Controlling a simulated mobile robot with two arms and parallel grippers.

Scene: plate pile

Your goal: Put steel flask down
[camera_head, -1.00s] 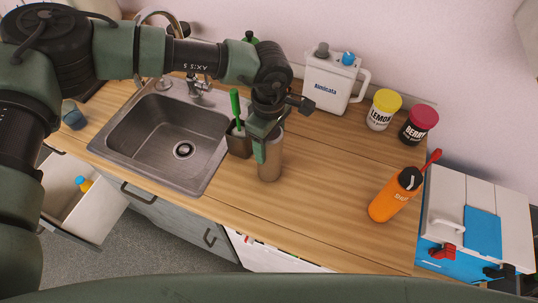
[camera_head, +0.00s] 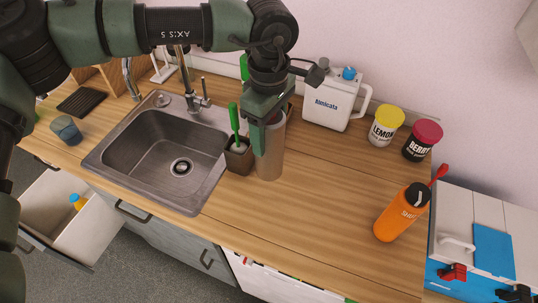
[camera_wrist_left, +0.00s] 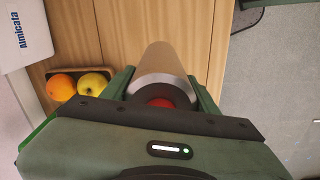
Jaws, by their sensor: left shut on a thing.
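The steel flask (camera_head: 271,160) is a plain grey-brown metal cylinder, upright in the head view, just right of the brush pot. My left gripper (camera_head: 266,135) is shut around its upper part from above. In the left wrist view the flask (camera_wrist_left: 160,62) lies between the two green fingers of the gripper (camera_wrist_left: 160,88), with a pale rim and a red spot at its near end. Its base appears at or close above the wooden counter (camera_head: 310,215); I cannot tell whether it touches. My right gripper is not in view.
The dark pot (camera_head: 238,160) with a green brush stands close left, by the sink (camera_head: 150,175). Fruit (camera_wrist_left: 78,86) lies in a dark tray. The middle counter is clear.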

